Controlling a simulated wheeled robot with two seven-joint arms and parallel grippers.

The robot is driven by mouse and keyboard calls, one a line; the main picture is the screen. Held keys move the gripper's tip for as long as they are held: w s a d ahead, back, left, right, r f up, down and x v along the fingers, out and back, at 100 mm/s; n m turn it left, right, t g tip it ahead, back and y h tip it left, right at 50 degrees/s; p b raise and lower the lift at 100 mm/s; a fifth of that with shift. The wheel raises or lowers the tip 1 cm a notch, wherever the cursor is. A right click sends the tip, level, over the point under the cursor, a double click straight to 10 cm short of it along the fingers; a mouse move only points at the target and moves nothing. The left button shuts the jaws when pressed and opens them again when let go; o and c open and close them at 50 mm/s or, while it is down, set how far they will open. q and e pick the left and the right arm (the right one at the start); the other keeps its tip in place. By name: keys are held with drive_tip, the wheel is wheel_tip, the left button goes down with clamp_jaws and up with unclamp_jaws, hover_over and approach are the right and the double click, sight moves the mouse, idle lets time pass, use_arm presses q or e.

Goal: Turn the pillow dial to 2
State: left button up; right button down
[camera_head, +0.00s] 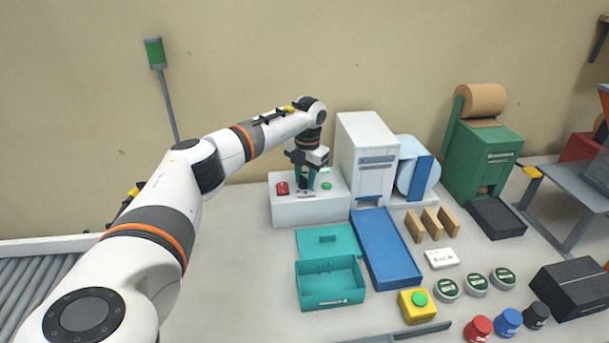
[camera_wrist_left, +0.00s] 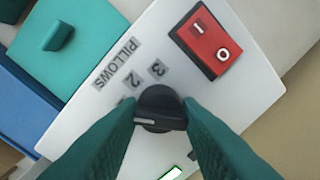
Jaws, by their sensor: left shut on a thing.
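The pillow dial (camera_wrist_left: 160,101) is a black round knob with a raised bar on the white control box (camera_wrist_left: 100,85). The label PILLOWS (camera_wrist_left: 116,64) and the numbers 3 and 2 stand beside it; a further mark is partly hidden by a finger. I cannot tell which number the dial points to. My left gripper (camera_wrist_left: 162,115) has its green fingers shut on the dial from both sides. In the head view my left gripper (camera_head: 306,180) reaches down onto the control box (camera_head: 312,211), and it hides the dial there.
A red rocker switch (camera_wrist_left: 205,42) marked I and O sits beside the dial. The box also carries a green button (camera_head: 327,186). A white machine (camera_head: 365,150) stands right of the box. A teal crate (camera_head: 331,297) and a blue tray (camera_head: 387,250) lie in front.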

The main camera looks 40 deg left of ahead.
sight(306, 179)
use_arm(q)
drive_tip(key=m, duration=0.2)
drive_tip(key=shift+m, duration=0.3)
drive_tip(key=shift+m+p, duration=0.3)
drive_tip(key=shift+m, duration=1.5)
drive_tip(key=shift+d, duration=0.1)
drive_tip(key=o, duration=0.9)
drive_tip(key=shift+o, duration=0.2)
drive_tip(key=shift+r, duration=0.1)
wheel_tip(306, 179, up, 12)
drive_tip(key=b, duration=0.1)
drive_tip(key=shift+s+d+b, duration=0.2)
drive_tip(key=shift+d+b, duration=0.15)
drive_tip(key=shift+b, duration=0.05)
